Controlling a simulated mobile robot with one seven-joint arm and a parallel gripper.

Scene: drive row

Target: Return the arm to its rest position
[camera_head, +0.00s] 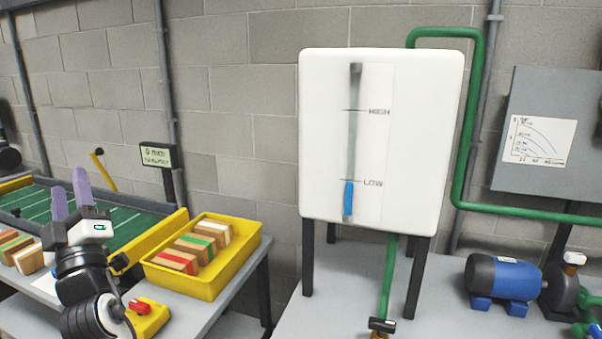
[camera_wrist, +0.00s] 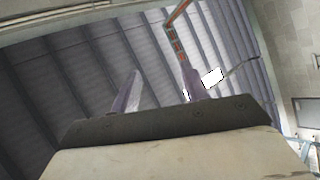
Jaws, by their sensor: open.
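My gripper (camera_head: 70,193) is at the left of the head view, with its two purple fingers pointing up and standing apart. Nothing is between them. My black and white arm is folded below it, in front of the green table. In the wrist view my gripper (camera_wrist: 160,90) also shows its two fingers apart and empty, with the ribbed ceiling behind them. The gripper touches nothing that I can see.
A yellow tray (camera_head: 237,262) of wooden blocks with coloured stripes stands right of my arm. A white tank (camera_head: 425,130) on legs, a blue motor (camera_head: 503,277) and green pipes stand to the right.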

